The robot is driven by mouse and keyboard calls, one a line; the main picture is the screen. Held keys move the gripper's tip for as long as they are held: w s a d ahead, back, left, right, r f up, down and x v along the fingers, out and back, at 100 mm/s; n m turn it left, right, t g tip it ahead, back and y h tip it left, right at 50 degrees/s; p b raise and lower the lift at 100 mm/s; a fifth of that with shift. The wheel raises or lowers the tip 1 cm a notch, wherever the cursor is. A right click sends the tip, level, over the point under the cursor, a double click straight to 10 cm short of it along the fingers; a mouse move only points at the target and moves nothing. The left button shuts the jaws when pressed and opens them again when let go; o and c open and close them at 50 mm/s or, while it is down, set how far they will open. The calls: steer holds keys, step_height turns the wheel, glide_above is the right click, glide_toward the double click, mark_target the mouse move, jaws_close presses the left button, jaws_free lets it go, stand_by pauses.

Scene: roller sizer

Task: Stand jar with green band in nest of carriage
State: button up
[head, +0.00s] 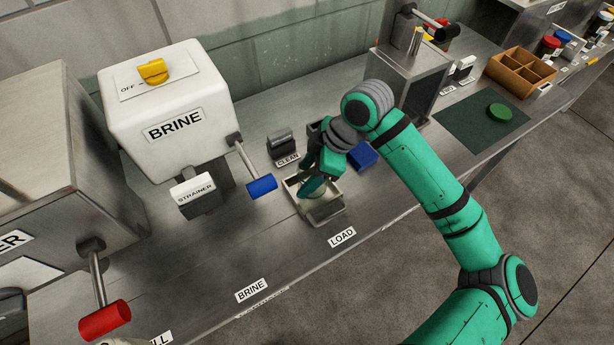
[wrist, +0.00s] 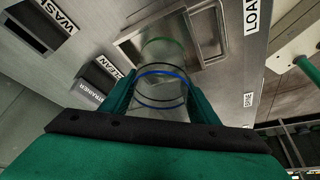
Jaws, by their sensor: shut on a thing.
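A clear jar (wrist: 161,88) stands out between the fingers of my gripper (wrist: 160,100) in the wrist view. It shows a green ring at its far end, with blue and dark rings nearer me. My gripper is shut on the jar. The carriage (head: 328,214) is an open metal tray with a raised rim, by the LOAD label. In the head view my gripper (head: 314,180) is over the carriage, with the jar mostly hidden by the fingers. The carriage rim (wrist: 126,45) surrounds the jar's far end in the wrist view. I cannot tell whether the jar touches the nest floor.
A white BRINE tank (head: 165,110) with a blue-handled lever (head: 261,187) stands left of the carriage. A blue block (head: 362,155) is just right. A dark mat (head: 470,130) with a green disc (head: 500,112) lies farther right.

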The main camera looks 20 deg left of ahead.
steer(key=shift+f, duration=0.65)
steer(key=shift+f, duration=0.1)
steer(key=o, duration=1.1)
steer(key=shift+o, duration=0.2)
steer(key=shift+w+d+r, duration=0.1)
steer(key=shift+r, duration=0.25)
steer(key=v, duration=1.1)
steer(key=shift+d+r, duration=0.15)
steer(key=shift+r, duration=0.1)
